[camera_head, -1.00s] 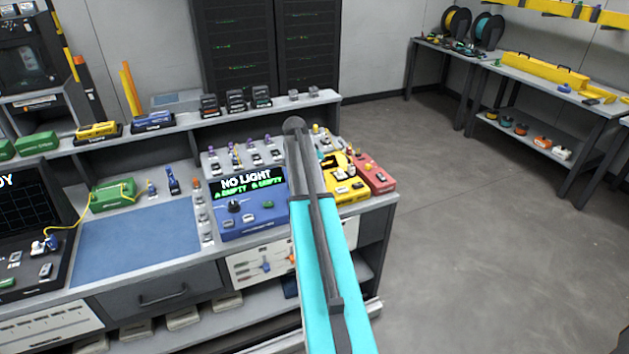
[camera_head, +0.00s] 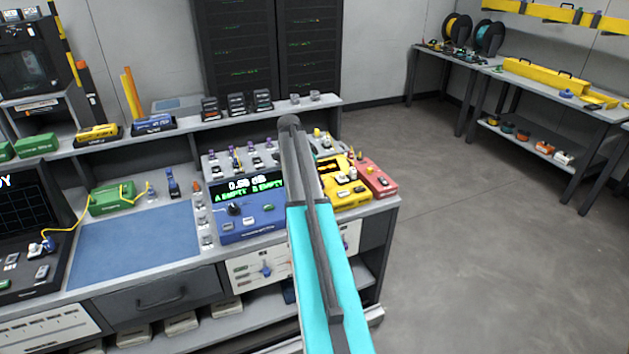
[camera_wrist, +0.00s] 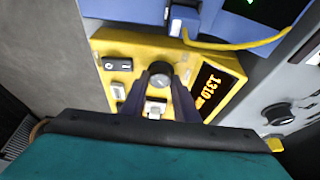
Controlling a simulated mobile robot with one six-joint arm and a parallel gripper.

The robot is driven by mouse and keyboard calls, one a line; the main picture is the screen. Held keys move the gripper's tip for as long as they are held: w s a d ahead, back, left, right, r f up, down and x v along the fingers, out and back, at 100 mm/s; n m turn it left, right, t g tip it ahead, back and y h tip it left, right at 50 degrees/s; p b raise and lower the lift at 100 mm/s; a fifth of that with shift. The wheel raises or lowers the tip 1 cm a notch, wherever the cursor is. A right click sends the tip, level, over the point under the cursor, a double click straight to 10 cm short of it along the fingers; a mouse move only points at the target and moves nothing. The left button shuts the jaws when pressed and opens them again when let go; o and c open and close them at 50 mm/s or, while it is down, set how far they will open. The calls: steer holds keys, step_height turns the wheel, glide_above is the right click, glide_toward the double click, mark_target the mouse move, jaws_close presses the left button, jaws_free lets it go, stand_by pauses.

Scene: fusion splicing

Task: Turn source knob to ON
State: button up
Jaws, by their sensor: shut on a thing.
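The yellow source box (camera_head: 352,197) stands on the bench, partly hidden behind my arm in the head view. In the wrist view the yellow source box (camera_wrist: 105,45) fills the middle, with a lit display (camera_wrist: 212,88) reading 1310. Its dark round source knob (camera_wrist: 160,73) has a pale pointer mark. My gripper (camera_wrist: 160,82) is shut on this knob, a dark finger on each side. The knob's labels are too small to read. My gripper's fingers are hidden in the head view.
A blue meter (camera_head: 247,220) left of my arm shows 0.50 dB, with A EMPTY and B EMPTY below. A red box (camera_head: 377,180) stands right of the source. A yellow cable (camera_wrist: 215,45) runs along the source's edge. The floor at right is clear.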

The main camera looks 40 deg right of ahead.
steer(key=shift+w+a+r, duration=0.1)
steer(key=shift+w, duration=0.3)
steer(key=o, duration=1.1)
steer(key=shift+c, duration=0.2)
steer(key=shift+s, duration=0.1)
steer(key=b+v, duration=0.2)
steer(key=v, duration=1.1)
steer(key=shift+r+b, duration=0.3)
steer(key=shift+r, duration=0.05)
steer(key=shift+a, duration=0.1)
